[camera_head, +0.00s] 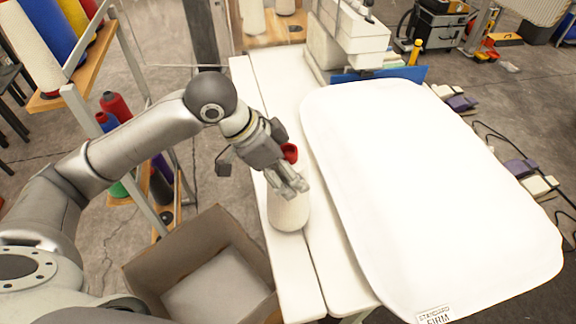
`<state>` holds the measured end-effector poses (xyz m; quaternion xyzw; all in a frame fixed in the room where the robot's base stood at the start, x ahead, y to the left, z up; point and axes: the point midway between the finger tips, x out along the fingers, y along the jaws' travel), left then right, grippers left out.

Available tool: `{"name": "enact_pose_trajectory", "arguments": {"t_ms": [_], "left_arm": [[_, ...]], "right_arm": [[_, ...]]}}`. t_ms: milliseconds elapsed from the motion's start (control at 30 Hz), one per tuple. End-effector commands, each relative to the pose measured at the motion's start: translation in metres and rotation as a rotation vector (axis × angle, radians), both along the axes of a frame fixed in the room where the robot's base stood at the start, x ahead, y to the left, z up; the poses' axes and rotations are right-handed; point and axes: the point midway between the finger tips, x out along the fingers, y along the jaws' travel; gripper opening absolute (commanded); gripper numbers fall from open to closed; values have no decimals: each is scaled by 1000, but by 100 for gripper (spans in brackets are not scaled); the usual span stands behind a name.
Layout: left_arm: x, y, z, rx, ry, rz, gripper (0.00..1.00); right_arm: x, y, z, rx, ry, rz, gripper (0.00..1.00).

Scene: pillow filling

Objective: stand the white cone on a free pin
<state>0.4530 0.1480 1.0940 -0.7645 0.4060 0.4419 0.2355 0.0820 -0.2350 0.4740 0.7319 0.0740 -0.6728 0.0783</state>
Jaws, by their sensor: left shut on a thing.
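The white cone (288,212) stands upright, or nearly so, on the narrow white table strip. My left gripper (290,188) is shut on the upper part of the white cone, and its fingers hide the cone's top. I cannot tell whether the cone's base touches the table. A wooden board (268,38) at the top holds two other white cones (253,18). A small dark spot on the board's right part may be a pin, but it is too small to tell. My right gripper is not in view.
A large white pillow (420,180) covers the table on the right. A sewing machine (350,35) stands behind it. An open cardboard box (205,265) is below left of the table. A rack with coloured cones (75,75) stands at the left.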

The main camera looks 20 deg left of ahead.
Motion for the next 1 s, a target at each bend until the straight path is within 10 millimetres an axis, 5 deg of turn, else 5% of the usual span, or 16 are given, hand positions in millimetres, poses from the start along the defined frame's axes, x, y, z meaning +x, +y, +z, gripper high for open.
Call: {"name": "enact_pose_trajectory", "arguments": {"t_ms": [300,333,467,1000], "left_arm": [[0,0,-1,-2,-3,0,3],[0,0,-2,1,1,0,74],[0,0,-2,0,0,0,91],[-2,6,12,1,-5,0,93]], "right_arm": [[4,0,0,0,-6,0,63],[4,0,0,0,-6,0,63],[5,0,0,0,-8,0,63],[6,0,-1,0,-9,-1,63]]}}
